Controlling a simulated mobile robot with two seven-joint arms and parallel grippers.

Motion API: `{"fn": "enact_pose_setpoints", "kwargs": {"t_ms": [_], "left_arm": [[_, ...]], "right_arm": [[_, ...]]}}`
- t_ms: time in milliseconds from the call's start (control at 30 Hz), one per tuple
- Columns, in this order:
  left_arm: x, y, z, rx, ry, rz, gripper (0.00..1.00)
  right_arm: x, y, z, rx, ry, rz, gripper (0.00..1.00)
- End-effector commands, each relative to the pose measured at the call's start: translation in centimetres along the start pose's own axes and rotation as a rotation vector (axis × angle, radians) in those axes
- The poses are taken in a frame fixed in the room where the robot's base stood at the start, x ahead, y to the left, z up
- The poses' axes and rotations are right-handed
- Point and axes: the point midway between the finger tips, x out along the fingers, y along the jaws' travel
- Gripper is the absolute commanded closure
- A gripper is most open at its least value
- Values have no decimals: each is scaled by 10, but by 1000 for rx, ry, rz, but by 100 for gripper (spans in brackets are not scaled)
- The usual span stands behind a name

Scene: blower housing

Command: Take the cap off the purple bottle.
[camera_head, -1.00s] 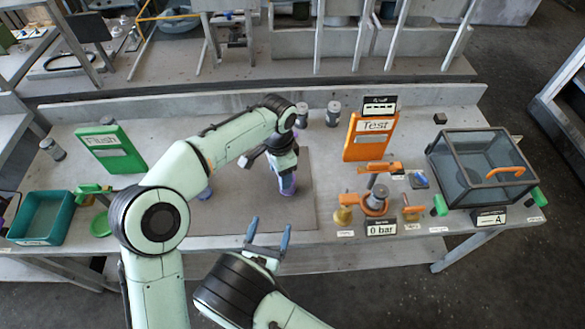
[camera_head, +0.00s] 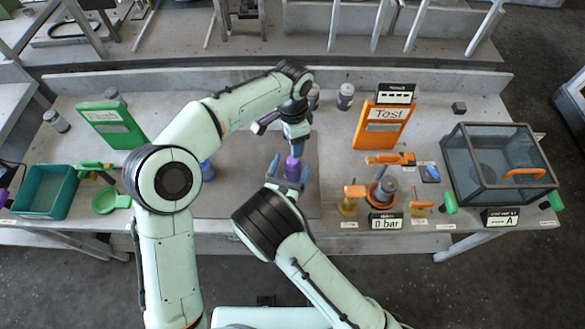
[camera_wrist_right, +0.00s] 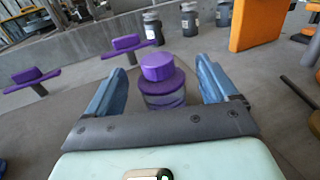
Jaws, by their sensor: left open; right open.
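The purple bottle (camera_head: 292,168) stands upright on the bench mat, its purple cap on top. In the right wrist view, the round cap (camera_wrist_right: 157,66) sits on a wider purple shoulder above a clear-looking body (camera_wrist_right: 165,98). My right gripper (camera_head: 288,173) is open, with one blue finger on each side of the bottle. In its wrist view, these fingers (camera_wrist_right: 160,68) show visible gaps to the bottle. My left gripper (camera_head: 297,140) is open and hangs pointing down in line with the cap in the head view. Its fingertips are small there, and its height above the cap cannot be told.
Grey canisters (camera_head: 346,95) stand behind, beside the orange Test board (camera_head: 383,127). Purple T-shaped pieces (camera_wrist_right: 125,43) stand near the bottle in the wrist view. A pressure station (camera_head: 383,190) and glass box (camera_head: 500,165) are right. A teal tray (camera_head: 45,190) is left.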

Motion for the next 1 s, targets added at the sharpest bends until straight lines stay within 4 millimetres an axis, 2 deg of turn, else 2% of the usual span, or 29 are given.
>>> {"fn": "enact_pose_setpoints", "kwargs": {"t_ms": [100,233,600,833,867,900,1000], "left_arm": [[0,0,0,0,0,0,44],[0,0,0,0,0,0,44],[0,0,0,0,0,0,44],[0,0,0,0,0,0,44],[0,0,0,0,0,0,48],[0,0,0,1,0,0,55],[1,1,0,17,-4,2,55]], "right_arm": [[17,-1,0,0,-1,-2,14],[28,0,0,0,0,0,14],[32,0,0,-1,0,0,14],[32,0,0,-1,0,0,89],[32,0,0,-1,0,0,99],[32,0,0,-1,0,0,100],[32,0,0,-1,0,0,100]]}}
